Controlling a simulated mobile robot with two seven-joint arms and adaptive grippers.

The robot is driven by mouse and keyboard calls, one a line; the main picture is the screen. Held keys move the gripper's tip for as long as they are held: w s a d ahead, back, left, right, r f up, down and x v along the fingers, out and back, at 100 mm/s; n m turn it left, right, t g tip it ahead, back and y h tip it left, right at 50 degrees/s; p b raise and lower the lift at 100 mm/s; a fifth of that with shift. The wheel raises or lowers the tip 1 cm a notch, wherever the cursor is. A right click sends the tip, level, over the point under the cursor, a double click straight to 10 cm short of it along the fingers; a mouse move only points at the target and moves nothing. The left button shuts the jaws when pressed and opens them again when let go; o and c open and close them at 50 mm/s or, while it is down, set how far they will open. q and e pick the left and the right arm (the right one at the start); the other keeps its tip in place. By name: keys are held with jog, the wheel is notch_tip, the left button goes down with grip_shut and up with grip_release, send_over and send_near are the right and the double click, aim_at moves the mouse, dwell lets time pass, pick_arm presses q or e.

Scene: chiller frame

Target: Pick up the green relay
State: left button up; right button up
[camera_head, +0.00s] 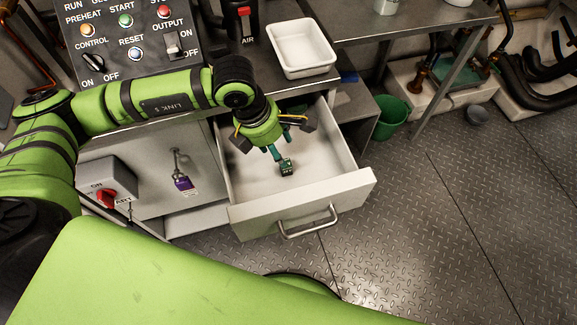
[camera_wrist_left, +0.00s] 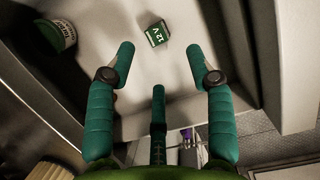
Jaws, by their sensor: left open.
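The green relay (camera_head: 286,168) is a small green block with a dark top, lying on the floor of the open drawer (camera_head: 300,206). In the left wrist view the relay (camera_wrist_left: 157,33) shows the marking "12 V" and lies just beyond the fingertips, roughly centred between them. My left gripper (camera_head: 279,153) reaches down into the drawer, with its teal fingers close to the relay. In the left wrist view the fingers (camera_wrist_left: 159,52) are spread apart with nothing between them. The arm and wrist hide part of the drawer's back. My right gripper is not in view.
A white tray (camera_head: 302,48) stands on the bench above the drawer. The control panel (camera_head: 133,30) is at the back left. A red-handled switch box (camera_head: 107,180) and a purple-tagged key (camera_head: 182,183) are on the cabinet front. A green bucket (camera_head: 391,117) stands right. A green-labelled can (camera_wrist_left: 57,36) shows in the wrist view.

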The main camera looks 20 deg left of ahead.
aim_at(281, 171)
pick_arm(q)
jog(key=x, duration=0.5)
jog(key=shift+w+a+f+p, duration=0.1)
jog(key=shift+a+f+p, duration=0.05)
jog(key=shift+p, duration=0.15)
jog(key=x, duration=0.3)
jog(key=shift+w+f, duration=0.15)
jog(key=shift+w, duration=0.1)
jog(key=shift+f, duration=0.1)
jog(key=c, duration=1)
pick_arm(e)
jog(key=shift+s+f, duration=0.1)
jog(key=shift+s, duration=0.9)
